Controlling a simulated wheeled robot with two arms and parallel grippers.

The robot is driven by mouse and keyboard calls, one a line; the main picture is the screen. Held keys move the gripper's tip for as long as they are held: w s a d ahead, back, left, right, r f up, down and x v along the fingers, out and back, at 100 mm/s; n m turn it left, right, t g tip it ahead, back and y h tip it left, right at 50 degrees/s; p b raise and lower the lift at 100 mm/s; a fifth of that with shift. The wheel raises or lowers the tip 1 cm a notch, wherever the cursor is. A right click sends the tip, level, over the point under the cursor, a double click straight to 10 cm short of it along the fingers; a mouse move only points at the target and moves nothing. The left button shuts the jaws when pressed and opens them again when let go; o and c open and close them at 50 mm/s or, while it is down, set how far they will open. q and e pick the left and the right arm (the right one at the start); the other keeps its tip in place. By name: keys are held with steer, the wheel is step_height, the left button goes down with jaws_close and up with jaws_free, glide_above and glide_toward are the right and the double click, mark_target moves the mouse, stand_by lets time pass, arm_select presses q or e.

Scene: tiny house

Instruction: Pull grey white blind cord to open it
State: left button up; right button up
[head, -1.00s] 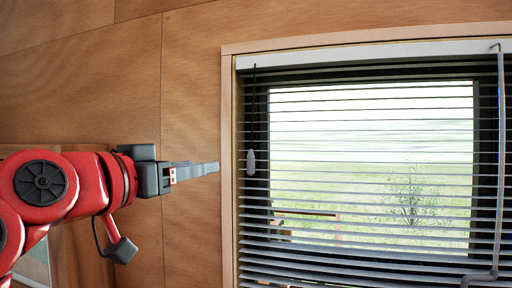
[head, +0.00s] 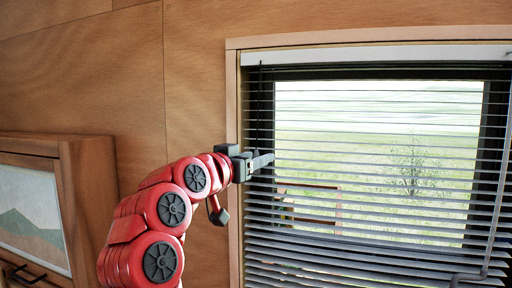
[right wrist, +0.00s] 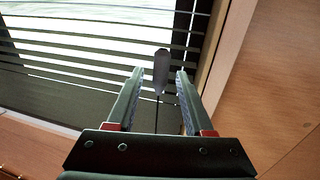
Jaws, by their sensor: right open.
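The blind (head: 380,55) hangs over the window with its dark slats lowered and daylight showing between them. Its thin dark cord (head: 259,105) hangs near the left edge. In the head view my right gripper (head: 268,159) covers the cord's lower end. The right wrist view shows the grey cord pull (right wrist: 161,66) between and slightly beyond the two open fingertips, with apparent gaps on both sides. The cord runs back between the fingers. I cannot tell whether the pull touches anything. My left gripper is in neither current view.
A wooden frame (head: 233,110) borders the window beside my gripper. A thin grey rod (head: 497,200) hangs at the blind's right side. A wooden cabinet (head: 90,180) with a mountain picture stands at the lower left. The wood wall between is bare.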

steer(key=shift+w+d, duration=0.25)
steer(key=shift+w, duration=0.15)
steer(key=shift+s, duration=0.1)
jaws_close()
stand_by(1.1)
